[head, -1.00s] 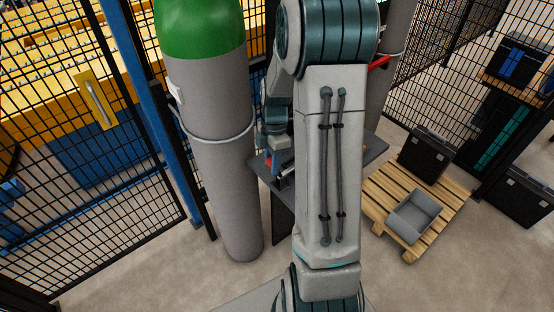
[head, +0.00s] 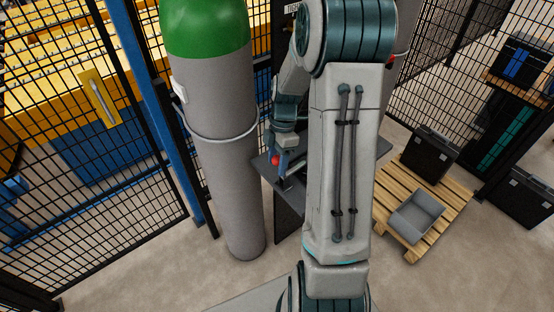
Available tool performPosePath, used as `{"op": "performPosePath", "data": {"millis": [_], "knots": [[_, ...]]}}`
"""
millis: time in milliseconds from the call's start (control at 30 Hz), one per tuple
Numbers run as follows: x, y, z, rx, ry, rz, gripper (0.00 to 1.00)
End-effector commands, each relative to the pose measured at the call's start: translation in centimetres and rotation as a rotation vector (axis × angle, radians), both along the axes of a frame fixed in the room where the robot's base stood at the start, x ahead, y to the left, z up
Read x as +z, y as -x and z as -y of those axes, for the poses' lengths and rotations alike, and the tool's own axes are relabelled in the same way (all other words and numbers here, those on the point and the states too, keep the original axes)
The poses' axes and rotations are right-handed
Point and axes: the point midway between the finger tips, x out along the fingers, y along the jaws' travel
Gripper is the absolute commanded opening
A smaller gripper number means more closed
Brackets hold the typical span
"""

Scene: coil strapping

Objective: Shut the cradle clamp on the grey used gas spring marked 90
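My gripper (head: 279,158) is small and partly hidden at the end of my arm, low over the dark grey bench (head: 318,192). Its fingers cannot be made out, so I cannot tell if it is open or shut. A small red part (head: 275,160) shows at the gripper, and a dark fixture (head: 287,182) lies just below it on the bench. I cannot tell whether this is the cradle clamp. The grey gas spring and its 90 mark cannot be made out. My upper arm hides the middle of the bench.
A tall grey gas cylinder with a green top (head: 222,150) stands just left of the bench. A wooden pallet (head: 449,224) at the right bears a grey bin (head: 416,216) and a black case (head: 430,152). Mesh fence (head: 110,200) closes the left side.

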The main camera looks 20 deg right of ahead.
Motion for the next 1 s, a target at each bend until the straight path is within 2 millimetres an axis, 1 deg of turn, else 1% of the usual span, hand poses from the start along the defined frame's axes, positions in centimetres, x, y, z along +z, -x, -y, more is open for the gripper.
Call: {"op": "performPosePath", "data": {"millis": [133,233,367,500,700,833,1000], "knots": [[0.4,-0.1,0.1,0.000,0.001,0.003,0.48],[1.4,-0.4,0.4,-0.001,0.002,0.005,0.48],[3.8,-0.9,1.0,-0.001,0.003,0.007,0.48],[7.0,-1.5,1.7,-0.001,0.003,0.007,0.48],[10.9,-2.2,2.4,0.000,0.002,0.005,0.48],[12.5,-2.5,2.7,0.001,0.001,0.002,0.48],[13.3,-2.5,2.9,0.000,0.000,0.000,0.48]]}}
